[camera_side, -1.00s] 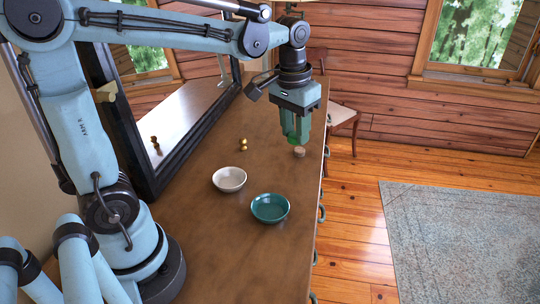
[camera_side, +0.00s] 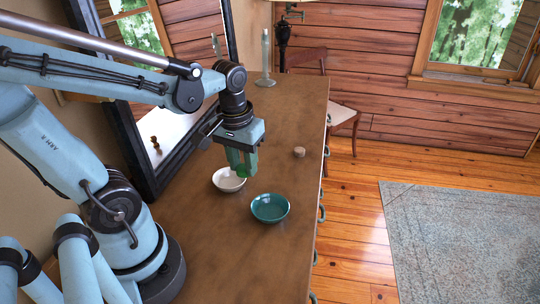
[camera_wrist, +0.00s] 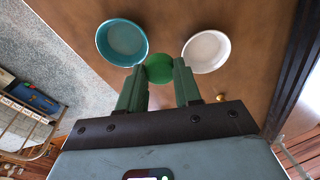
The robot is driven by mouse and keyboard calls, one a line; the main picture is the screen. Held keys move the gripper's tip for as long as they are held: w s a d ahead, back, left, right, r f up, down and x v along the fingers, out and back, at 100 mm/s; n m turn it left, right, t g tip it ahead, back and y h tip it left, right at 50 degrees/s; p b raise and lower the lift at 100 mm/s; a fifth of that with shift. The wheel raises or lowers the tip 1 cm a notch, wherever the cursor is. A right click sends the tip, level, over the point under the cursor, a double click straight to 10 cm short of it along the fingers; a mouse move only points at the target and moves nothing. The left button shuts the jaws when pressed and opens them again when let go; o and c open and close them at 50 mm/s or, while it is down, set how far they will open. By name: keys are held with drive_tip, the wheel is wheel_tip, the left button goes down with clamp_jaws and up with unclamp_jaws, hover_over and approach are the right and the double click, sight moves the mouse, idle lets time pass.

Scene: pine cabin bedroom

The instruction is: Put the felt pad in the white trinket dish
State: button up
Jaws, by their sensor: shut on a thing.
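The felt pad (camera_wrist: 160,70) is a thin green disc. My gripper (camera_side: 241,170) is shut on it, and the pad shows between the fingertips in the wrist view. The white trinket dish (camera_side: 222,184) stands on the dresser top; in the side view my fingers cover its right back part. In the wrist view the white dish (camera_wrist: 206,52) lies ahead and to the right of the pad, apart from it in the picture. The pad is above the dresser top; its exact height is hard to tell.
A teal bowl (camera_side: 270,209) stands close to the white dish, at its right front. A small cork-like cylinder (camera_side: 299,152) sits near the dresser's right edge. A mirror (camera_side: 180,125) stands along the left, with a candlestick (camera_side: 265,62) at the back.

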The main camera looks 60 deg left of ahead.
hover_over(230, 183)
wheel_tip(230, 183, down, 5)
drive_tip(key=shift+s+d+f, duration=0.1)
drive_tip(key=shift+f, duration=2.1)
drive_tip(key=o, duration=0.7)
drive_tip(key=shift+f, duration=0.1)
drive_tip(key=shift+s+r, duration=0.65)
drive_tip(key=shift+r, duration=5.35)
drive_tip(key=w+d+m+t, duration=0.2)
drive_tip(key=d+m+t, duration=0.1)
drive_tip(key=d, duration=0.4)
drive_tip(key=w+d+r+m+t, duration=0.1)
drive_tip(key=w+d+m+t, duration=0.1)
drive_tip(key=d, duration=0.6)
drive_tip(key=shift+w+d+m+t+h, duration=0.2)
drive_tip(key=shift+d+m+t+h, duration=0.1)
drive_tip(key=shift+m+t, duration=0.2)
drive_tip(key=shift+a, duration=0.1)
